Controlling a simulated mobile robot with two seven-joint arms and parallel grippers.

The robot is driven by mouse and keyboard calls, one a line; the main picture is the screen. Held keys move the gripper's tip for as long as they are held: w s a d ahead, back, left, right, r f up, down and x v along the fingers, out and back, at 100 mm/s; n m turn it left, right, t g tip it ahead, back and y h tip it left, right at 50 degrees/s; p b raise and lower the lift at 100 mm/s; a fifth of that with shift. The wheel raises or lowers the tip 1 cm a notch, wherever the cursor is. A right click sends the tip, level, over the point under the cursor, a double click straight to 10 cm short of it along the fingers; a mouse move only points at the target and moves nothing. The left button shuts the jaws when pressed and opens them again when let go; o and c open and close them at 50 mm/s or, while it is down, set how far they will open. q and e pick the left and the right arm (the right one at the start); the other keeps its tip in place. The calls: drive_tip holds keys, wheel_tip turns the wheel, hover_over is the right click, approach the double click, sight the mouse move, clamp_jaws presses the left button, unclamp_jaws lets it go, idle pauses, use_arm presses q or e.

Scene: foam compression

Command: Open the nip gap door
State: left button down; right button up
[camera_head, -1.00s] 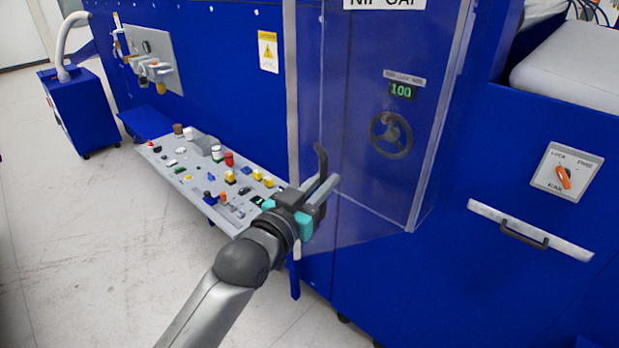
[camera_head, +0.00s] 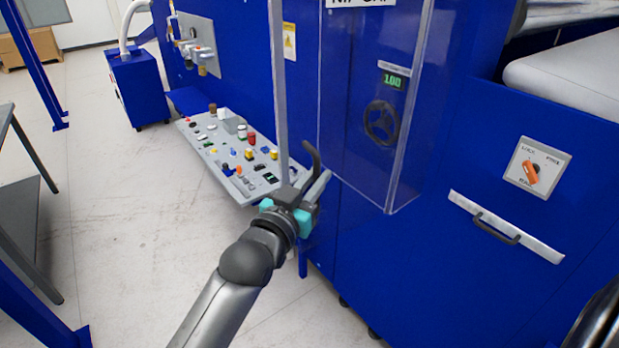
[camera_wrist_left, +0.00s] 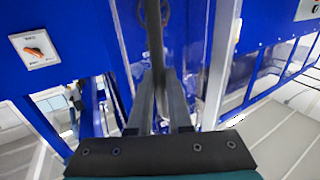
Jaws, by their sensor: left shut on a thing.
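The nip gap door (camera_head: 350,75) is a clear cover on the blue machine in the head view, below the NIP GAP sign (camera_head: 360,3). My left gripper (camera_head: 314,178) is at the lower left of the cover, shut on a dark curved door handle (camera_head: 311,157). The left wrist view shows this handle (camera_wrist_left: 154,35) as a dark bar between the fingers. A strip of space shows between the clear cover and the grey upright bar (camera_head: 279,90). How far the door stands open is hard to tell. My right gripper is not in view.
A black handwheel (camera_head: 382,122) and a green display (camera_head: 392,82) show through the cover. A control panel (camera_head: 240,185) with buttons juts out at the left. A selector switch (camera_head: 537,168) and a drawer-like handle (camera_head: 497,229) are at the right. The floor (camera_head: 130,220) at the left is clear.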

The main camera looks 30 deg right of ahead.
use_arm(q)
drive_tip(key=shift+s+d+r, duration=0.1)
drive_tip(key=shift+d+r, duration=0.05)
drive_tip(key=shift+r, duration=0.1)
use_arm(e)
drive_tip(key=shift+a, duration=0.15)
use_arm(q)
drive_tip(key=c, duration=1.2)
unclamp_jaws()
drive_tip(key=shift+c, duration=0.2)
drive_tip(key=o, duration=0.4)
drive_tip(key=shift+d+f, duration=0.1)
drive_tip(key=shift+f, duration=0.05)
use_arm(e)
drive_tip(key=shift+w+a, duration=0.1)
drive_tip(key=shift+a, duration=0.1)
use_arm(q)
drive_tip(key=shift+f, duration=0.1)
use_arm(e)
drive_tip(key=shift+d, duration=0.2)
use_arm(q)
drive_tip(key=shift+a, duration=0.3)
drive_tip(key=shift+s+a, duration=0.25)
drive_tip(key=shift+a, duration=0.05)
drive_tip(key=b+v, duration=0.1)
drive_tip(key=v, duration=1.3)
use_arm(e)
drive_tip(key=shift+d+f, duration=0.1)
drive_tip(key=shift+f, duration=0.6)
